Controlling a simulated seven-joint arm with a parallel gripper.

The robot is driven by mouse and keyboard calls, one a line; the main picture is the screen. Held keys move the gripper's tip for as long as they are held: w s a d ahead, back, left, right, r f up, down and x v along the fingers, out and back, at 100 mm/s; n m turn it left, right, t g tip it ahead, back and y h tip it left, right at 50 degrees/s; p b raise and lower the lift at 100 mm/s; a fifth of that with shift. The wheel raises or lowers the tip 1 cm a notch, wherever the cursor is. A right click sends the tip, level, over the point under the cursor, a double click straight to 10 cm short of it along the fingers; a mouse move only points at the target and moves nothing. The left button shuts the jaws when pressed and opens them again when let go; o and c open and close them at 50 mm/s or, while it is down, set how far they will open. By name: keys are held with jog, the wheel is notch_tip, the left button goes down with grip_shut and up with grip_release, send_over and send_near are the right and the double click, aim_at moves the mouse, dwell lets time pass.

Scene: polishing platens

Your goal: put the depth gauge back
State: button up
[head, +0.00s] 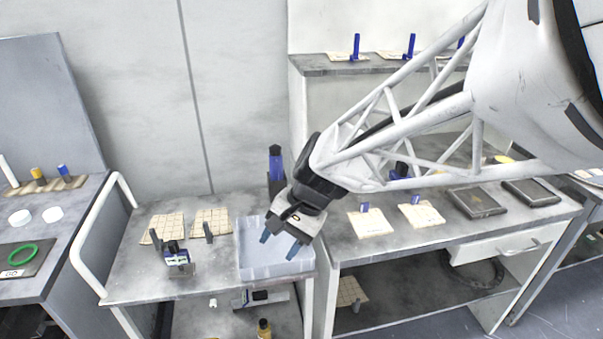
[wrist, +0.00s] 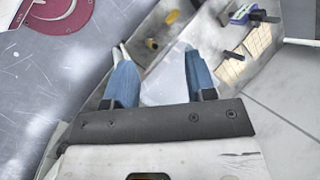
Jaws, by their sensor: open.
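A blue and black instrument with a small display, which looks like the depth gauge (head: 178,257), stands on the cart top at the left, in front of two tiled pads. It also shows at the top right of the wrist view (wrist: 243,14). My gripper (head: 279,243) is open and empty, pointing down above the pale translucent bin (head: 252,272) at the cart's right end. The gauge is to the left of my gripper and apart from it. In the wrist view both blue fingers are spread with nothing between them (wrist: 160,75).
Tiled pads (head: 167,229) with dark upright pieces lie behind the gauge. A blue-topped upright tool (head: 276,163) stands behind my gripper. The right bench (head: 375,253) holds pads and dark square plates (head: 477,203). Another device (head: 260,296) and a yellow-topped bottle (head: 264,328) sit lower down.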

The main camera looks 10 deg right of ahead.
jog(key=s+d+r+n+t+h, duration=0.1)
jog(key=s+d+r+n+h, duration=0.1)
jog(key=s+d, duration=0.4)
jog(key=s+d+r+n+t+h, duration=0.2)
jog(key=s+d+r+n+h, duration=0.1)
jog(key=s+d+n+h, duration=0.1)
jog(key=shift+s+d+r, duration=0.25)
jog(key=shift+s+d, duration=0.6)
jog(key=shift+d, duration=0.2)
